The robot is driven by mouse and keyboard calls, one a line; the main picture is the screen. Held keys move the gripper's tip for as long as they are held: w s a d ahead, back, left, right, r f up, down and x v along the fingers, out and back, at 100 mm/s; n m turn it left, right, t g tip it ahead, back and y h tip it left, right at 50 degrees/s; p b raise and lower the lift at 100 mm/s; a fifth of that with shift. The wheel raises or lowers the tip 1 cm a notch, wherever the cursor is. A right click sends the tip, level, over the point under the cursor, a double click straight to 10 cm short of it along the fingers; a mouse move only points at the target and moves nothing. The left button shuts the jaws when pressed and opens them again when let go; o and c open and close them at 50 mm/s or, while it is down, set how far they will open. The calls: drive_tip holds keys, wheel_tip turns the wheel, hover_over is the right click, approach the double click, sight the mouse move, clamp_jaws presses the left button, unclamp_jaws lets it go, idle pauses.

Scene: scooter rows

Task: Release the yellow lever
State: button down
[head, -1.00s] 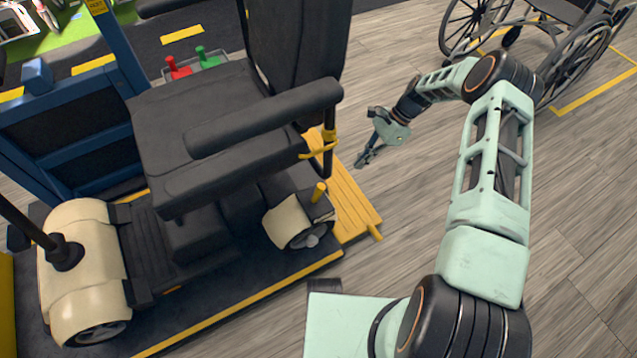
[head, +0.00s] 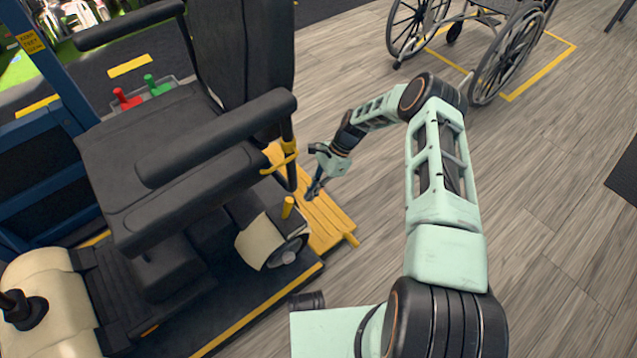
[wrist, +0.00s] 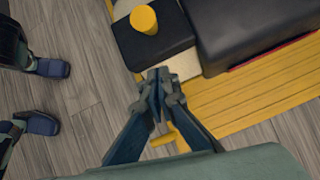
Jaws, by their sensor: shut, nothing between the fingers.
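A short yellow upright lever (head: 288,207) stands on the rear of a black and cream mobility scooter (head: 190,150), above its rear wheel. In the wrist view the yellow lever (wrist: 144,20) shows as a round-topped peg at the upper middle. My gripper (head: 313,192) is just right of the scooter, over the yellow ramp plate, apart from the lever and a little to its right. In the wrist view my gripper (wrist: 160,78) has its fingertips together and empty, below the lever in the picture.
The yellow ramp plate (head: 325,222) has a protruding bar end (head: 352,239). A yellow clamp (head: 275,165) sits on the armrest post. Red (head: 127,100) and green (head: 152,85) handles lie beyond the seat.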

sight(292, 199)
drive_tip(key=a, duration=0.1)
drive_tip(key=s+a, duration=0.1)
drive_tip(key=a+r, duration=0.1)
drive_tip(key=shift+s+a, duration=0.25)
drive_tip(key=shift+a, duration=0.1)
drive_tip(key=p, duration=0.2)
drive_tip(key=a+r+h+p, duration=0.1)
drive_tip(key=shift+s+r+t+h+p, duration=0.25)
drive_tip(key=shift+s+t+h+p, duration=0.05)
drive_tip(key=shift+s+t+p, duration=0.1)
drive_tip(key=shift+s+a+h+p, duration=0.15)
drive_tip(key=shift+a+h+p, duration=0.15)
drive_tip(key=shift+p, duration=0.1)
drive_tip(key=shift+s+a+r+t, duration=0.1)
drive_tip(key=shift+s+a+t, duration=0.15)
drive_tip(key=shift+a+t, duration=0.1)
